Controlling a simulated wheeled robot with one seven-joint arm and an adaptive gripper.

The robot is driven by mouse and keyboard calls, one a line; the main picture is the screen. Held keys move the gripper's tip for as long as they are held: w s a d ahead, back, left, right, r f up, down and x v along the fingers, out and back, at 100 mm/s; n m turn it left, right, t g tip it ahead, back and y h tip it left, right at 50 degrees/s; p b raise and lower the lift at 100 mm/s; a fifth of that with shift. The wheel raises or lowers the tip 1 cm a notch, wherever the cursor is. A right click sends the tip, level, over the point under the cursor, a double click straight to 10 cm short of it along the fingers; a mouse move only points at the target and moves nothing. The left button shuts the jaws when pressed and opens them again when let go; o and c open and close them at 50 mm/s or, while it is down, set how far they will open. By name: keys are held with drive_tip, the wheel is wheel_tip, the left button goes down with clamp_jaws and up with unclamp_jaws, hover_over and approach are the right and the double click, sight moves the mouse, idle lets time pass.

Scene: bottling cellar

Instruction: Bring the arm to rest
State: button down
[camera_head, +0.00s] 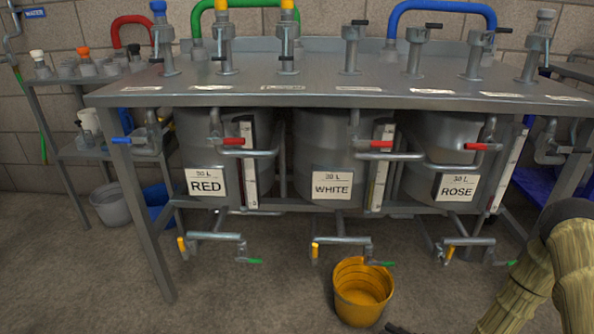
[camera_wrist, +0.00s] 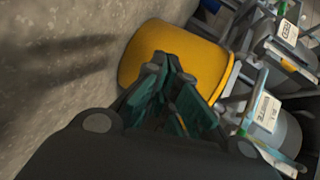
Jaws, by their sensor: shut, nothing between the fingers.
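My arm (camera_head: 555,270), in a pale yellowish sleeve, enters at the lower right of the head view. My gripper (camera_wrist: 168,72) shows in the wrist view with its dark green fingers drawn together and nothing between them. A yellow bucket (camera_wrist: 205,55) lies behind the fingertips in that view; whether they touch it I cannot tell. In the head view the bucket (camera_head: 361,296) stands upright on the floor below the WHITE tank and looks empty. A small dark tip at the bottom edge there may be part of my gripper; most of it is out of frame.
A steel bench (camera_head: 330,92) carries valves and coloured hoses. Under it hang tanks marked RED (camera_head: 206,183), WHITE (camera_head: 331,186) and ROSE (camera_head: 457,187), with low outlet pipes. A grey bucket (camera_head: 110,205) stands at left. The floor at front left is clear.

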drive_tip(key=s+a+g+h+p, duration=0.1)
drive_tip(key=s+a, duration=0.1)
drive_tip(key=s+a+n+g+h+p, duration=0.1)
drive_tip(key=a, duration=0.1)
drive_tip(key=s+a+r+p, duration=0.1)
drive_tip(key=s+a, duration=0.1)
drive_tip(key=shift+s+a+n+g+h, duration=0.15)
drive_tip(key=shift+s+n+g+h, duration=0.15)
drive_tip(key=shift+s+g+h, duration=0.1)
drive_tip(key=s, duration=0.1)
drive_tip(key=s+a+n+g+h+p, duration=0.1)
drive_tip(key=s, duration=0.1)
drive_tip(key=s+a+r+g+p, duration=0.1)
drive_tip(key=s, duration=0.1)
drive_tip(key=shift+s+h, duration=0.25)
drive_tip(key=shift+h, duration=0.05)
drive_tip(key=s+d+r+n+g+h+p, duration=0.1)
drive_tip(key=s+r+n+g+h+p, duration=0.2)
drive_tip(key=s, duration=0.7)
drive_tip(key=s+d+r+n+g+h+p, duration=0.1)
drive_tip(key=s+r+n+g+h+p, duration=0.15)
drive_tip(key=s+r, duration=0.6)
wheel_tip(320, 180, up, 35)
drive_tip(key=s+g+p, duration=0.1)
drive_tip(key=s+p, duration=0.1)
drive_tip(key=p, duration=3.6)
drive_tip(key=shift+s+d, duration=0.15)
drive_tip(key=shift+s, duration=0.1)
